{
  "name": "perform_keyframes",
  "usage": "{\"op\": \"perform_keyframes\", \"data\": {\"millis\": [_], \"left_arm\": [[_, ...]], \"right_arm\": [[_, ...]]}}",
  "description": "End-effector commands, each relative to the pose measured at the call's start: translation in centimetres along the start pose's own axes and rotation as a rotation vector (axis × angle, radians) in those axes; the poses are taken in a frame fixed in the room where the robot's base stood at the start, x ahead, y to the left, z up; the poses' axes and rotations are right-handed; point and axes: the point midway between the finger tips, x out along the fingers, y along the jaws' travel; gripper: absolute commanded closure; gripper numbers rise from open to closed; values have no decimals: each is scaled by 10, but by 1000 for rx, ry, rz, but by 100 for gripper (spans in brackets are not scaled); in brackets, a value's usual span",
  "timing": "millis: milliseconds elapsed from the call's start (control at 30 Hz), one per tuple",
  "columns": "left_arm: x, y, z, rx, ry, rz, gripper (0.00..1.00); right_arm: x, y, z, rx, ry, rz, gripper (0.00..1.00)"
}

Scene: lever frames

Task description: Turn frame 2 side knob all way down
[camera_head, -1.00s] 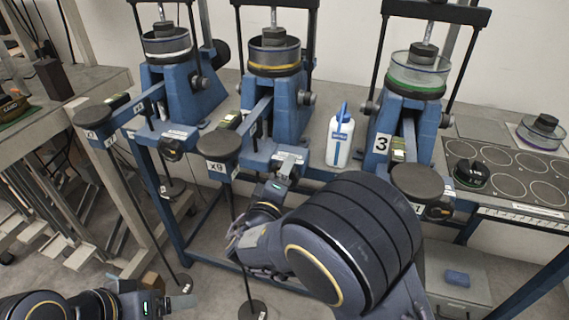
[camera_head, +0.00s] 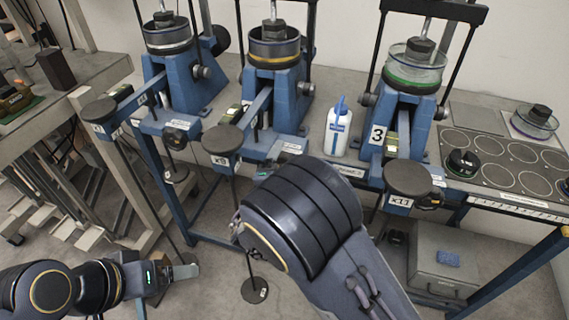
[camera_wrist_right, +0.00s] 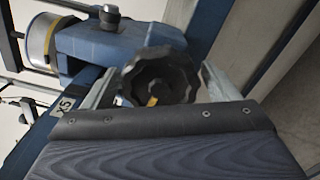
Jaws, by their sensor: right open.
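Frame 2 (camera_head: 277,95) is the middle blue frame, with a yellow-banded cup on top. Its side knob is hidden behind my right arm in the head view. In the right wrist view a black lobed knob (camera_wrist_right: 158,76) with a small yellow mark lies between the fingers of my right gripper (camera_wrist_right: 160,84). These fingers are open, one on each side of the knob; whether either touches it I cannot tell. My left gripper (camera_head: 178,271) is low at the left, away from the frames; its jaw opening is unclear.
Frame 1 (camera_head: 180,85) stands left of frame 2, and frame 3 (camera_head: 398,125) right. A white bottle (camera_head: 338,133) stands between frames 2 and 3. Round black lever pads (camera_head: 223,139) jut out at the front. A grey box (camera_head: 440,265) sits below at right.

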Motion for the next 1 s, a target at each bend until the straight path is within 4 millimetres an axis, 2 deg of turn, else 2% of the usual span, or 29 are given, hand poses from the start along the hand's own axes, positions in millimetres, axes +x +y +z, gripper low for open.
{"op": "perform_keyframes", "data": {"millis": [500, 667, 1000], "left_arm": [[14, -6, 7, 0, 0, 0, 18], [14, -7, 7, 0, 0, 0, 18], [14, -6, 7, 0, 0, 0, 18]], "right_arm": [[-55, -1, -1, 1, 4, 0, 18], [-61, 0, 0, 1, 2, -1, 18], [-61, 0, 0, 1, 2, -1, 18]]}}
